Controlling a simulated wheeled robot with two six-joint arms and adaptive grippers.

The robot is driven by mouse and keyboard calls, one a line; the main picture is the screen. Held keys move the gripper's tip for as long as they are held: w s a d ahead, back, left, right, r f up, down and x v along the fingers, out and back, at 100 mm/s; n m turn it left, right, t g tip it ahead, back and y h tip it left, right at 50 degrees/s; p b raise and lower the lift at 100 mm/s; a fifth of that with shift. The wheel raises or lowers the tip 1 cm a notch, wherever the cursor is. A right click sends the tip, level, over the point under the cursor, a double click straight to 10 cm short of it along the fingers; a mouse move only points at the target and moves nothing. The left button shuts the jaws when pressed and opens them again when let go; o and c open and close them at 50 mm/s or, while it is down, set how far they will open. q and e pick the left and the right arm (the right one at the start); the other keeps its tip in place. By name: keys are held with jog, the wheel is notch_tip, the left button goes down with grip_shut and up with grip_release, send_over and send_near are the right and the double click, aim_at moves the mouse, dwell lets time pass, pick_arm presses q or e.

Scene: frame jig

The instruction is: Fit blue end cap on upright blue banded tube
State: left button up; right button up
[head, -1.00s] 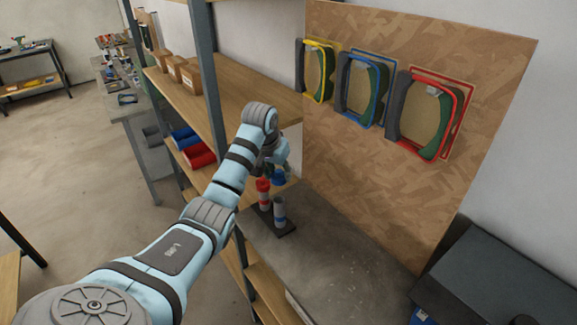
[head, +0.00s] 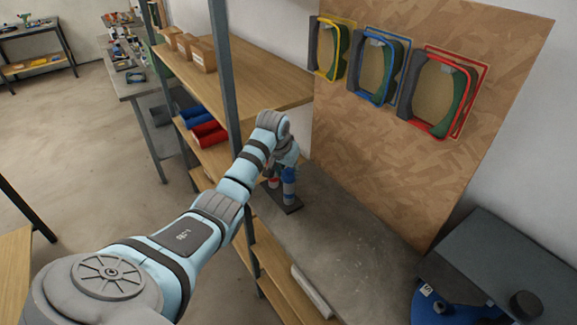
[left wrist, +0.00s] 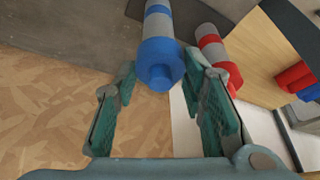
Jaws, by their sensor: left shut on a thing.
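The blue end cap (left wrist: 158,52) is between my left gripper's fingertips (left wrist: 160,72), and the gripper is shut on it. In the left wrist view the cap is in line with the grey tube with blue bands (left wrist: 158,22) and appears to touch its end. In the head view the blue cap (head: 289,174) shows at the top of the upright blue banded tube (head: 289,191), beside my left gripper (head: 284,166). How deep the cap sits is hidden. My right gripper is not in view.
A red banded tube with a red cap (left wrist: 212,45) stands close beside the blue one on a dark base (head: 293,209). Frames hang on the wooden board (head: 400,150).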

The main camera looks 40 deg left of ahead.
pick_arm(q)
jog(key=shift+w+f, duration=0.15)
jog(key=shift+f, duration=0.4)
dwell(0.6)
jog(key=o, duration=0.8)
jog(key=shift+r, duration=0.1)
jog(key=v, duration=1.1)
jog(key=shift+s+d+r, duration=0.15)
jog(key=shift+s+r, duration=0.15)
jog(key=shift+r, duration=0.05)
